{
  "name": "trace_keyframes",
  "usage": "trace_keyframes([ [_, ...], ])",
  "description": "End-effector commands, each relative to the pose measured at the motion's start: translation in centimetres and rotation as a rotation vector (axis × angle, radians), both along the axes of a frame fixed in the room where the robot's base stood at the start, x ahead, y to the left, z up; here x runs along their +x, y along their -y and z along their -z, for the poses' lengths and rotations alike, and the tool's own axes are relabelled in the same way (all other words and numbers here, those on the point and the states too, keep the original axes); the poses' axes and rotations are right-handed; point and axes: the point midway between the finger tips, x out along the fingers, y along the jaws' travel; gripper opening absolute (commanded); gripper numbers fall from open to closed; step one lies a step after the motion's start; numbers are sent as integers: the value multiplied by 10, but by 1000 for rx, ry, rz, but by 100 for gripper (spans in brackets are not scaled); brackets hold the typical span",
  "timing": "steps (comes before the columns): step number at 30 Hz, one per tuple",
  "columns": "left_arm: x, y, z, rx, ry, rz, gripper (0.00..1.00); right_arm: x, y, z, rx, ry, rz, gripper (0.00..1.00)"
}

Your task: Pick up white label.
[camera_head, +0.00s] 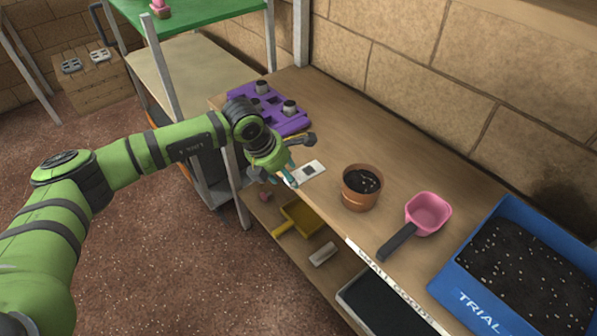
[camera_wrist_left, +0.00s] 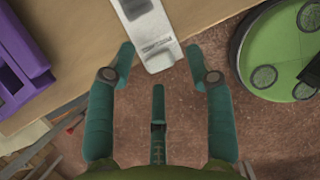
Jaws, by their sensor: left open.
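The white label (camera_head: 310,173) is a flat pale piece with a dark square, near the front edge of the wooden shelf. In the left wrist view the white label (camera_wrist_left: 150,38) extends past the shelf edge, with floor behind its near end. My left gripper (camera_head: 287,180) is at its near end. In the wrist view the teal fingers of the left gripper (camera_wrist_left: 161,62) are apart, with the label's end between and just beyond the tips. I cannot tell whether they touch it. My right gripper is not in view.
A purple tray (camera_head: 285,123) with small pots sits behind on the shelf, and its edge shows in the wrist view (camera_wrist_left: 18,60). A brown pot of soil (camera_head: 361,202), a pink scoop (camera_head: 428,212) and a blue soil tray (camera_head: 450,290) stand to the right. A yellow dustpan (camera_head: 303,218) lies below.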

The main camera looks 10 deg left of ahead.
Motion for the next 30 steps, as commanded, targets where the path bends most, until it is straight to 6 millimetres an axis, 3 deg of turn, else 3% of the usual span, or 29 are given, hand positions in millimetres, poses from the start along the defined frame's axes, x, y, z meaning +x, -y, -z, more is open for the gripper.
trace_keyframes([
  [9,2,2,9,1,0,2,53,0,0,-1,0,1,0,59],
  [15,2,2,9,1,0,2,12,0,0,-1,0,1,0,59],
  [30,3,2,4,-1,2,2,11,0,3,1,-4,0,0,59],
])
